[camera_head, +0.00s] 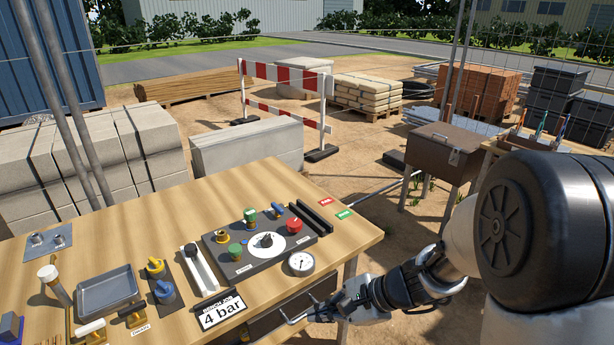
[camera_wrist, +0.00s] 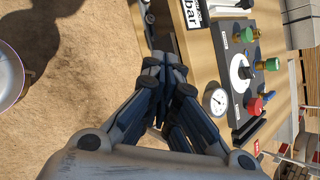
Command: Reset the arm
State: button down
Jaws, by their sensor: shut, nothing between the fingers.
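My arm comes in from the right in the head view, and my gripper (camera_head: 287,322) is low beside the front right edge of the wooden workbench (camera_head: 345,240). In the wrist view my gripper (camera_wrist: 165,60) has its fingers together with nothing between them. The pressure gauge (camera_head: 301,263) lies on the bench near that edge, and it also shows in the wrist view (camera_wrist: 216,101). A black control panel (camera_head: 225,255) with a white dial, a red knob and green knobs sits behind the gauge. The gripper appears apart from these things.
A "4 bar" sign (camera_head: 222,311) stands at the bench's front edge. A grey tray (camera_head: 107,290) and several valves lie further left. A brown metal box (camera_head: 440,150) on legs stands right of the bench. Sandy ground (camera_wrist: 60,120) beside the bench is mostly clear.

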jog(key=s+d+r+n+h, duration=0.2)
jog(key=s+d+r+n, duration=0.1)
jog(key=s+r+n, duration=0.2)
jog(key=s+d+r+n+t+h, duration=0.1)
jog(key=s+d+r+n+h, duration=0.2)
jog(key=s, duration=0.5)
jog(key=s+d+r+n+h, duration=0.3)
jog(key=s+d+r+n, duration=0.1)
jog(key=s+r+n, duration=0.2)
jog(key=shift+s+d+r+n+t, duration=0.3)
jog(key=shift+s+r+n, duration=0.1)
jog(key=shift+s, duration=0.4)
